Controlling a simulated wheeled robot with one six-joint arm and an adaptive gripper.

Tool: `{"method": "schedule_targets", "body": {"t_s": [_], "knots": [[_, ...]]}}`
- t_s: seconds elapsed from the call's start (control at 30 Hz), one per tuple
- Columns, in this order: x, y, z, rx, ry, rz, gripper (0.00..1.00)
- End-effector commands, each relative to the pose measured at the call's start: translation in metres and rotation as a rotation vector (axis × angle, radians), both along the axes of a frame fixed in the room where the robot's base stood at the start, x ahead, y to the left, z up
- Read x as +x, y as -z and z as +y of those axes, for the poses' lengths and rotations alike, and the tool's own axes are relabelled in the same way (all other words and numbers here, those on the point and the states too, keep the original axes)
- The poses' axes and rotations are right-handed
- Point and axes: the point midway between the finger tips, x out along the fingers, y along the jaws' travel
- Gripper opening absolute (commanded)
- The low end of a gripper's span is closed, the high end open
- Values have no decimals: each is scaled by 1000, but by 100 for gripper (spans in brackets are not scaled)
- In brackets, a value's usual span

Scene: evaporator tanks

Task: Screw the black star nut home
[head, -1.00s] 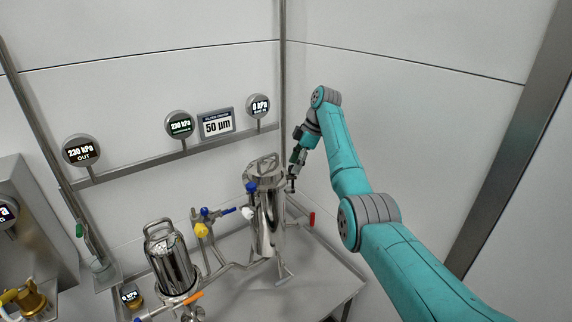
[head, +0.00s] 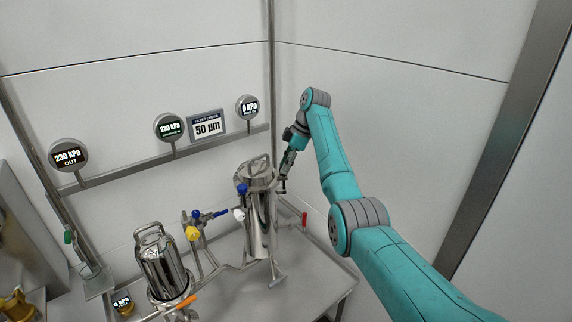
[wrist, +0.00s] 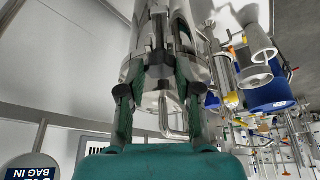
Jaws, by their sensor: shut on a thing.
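My gripper (head: 285,181) is at the upper right side of the tall steel filter housing (head: 262,220), close against its rim in the head view. In the wrist view, my gripper (wrist: 158,62) has its two fingers closed in on a small dark piece, which looks like the black star nut (wrist: 158,57). The fingers and the housing's shine hide most of the nut. I cannot tell how far it sits on its thread. The housing's steel body and a bent steel handle (wrist: 166,118) show behind and between the fingers.
A shorter steel housing (head: 165,265) with a handle stands at the lower left. Blue and yellow valve handles (head: 193,232) are between the two housings. A red handle (head: 304,220) is to the right of the tall one. Gauges (head: 168,127) line the wall rail.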

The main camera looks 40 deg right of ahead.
Motion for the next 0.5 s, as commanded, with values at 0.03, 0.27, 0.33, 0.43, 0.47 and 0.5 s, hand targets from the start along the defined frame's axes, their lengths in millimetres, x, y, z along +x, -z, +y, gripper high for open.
{"method": "schedule_targets", "body": {"t_s": [0.03, 0.27, 0.33, 0.43, 0.47, 0.5], "knots": [[-1, 1, 0, -1, 25, 0, 0], [-2, 1, 1, -1, 205, -1, 0], [-2, 1, 1, -1, 272, -2, 0], [-3, 1, 1, -2, 368, -1, 0], [-3, 1, 2, -1, 396, -1, 0], [-3, 1, 2, -1, 433, -1, 0]]}}
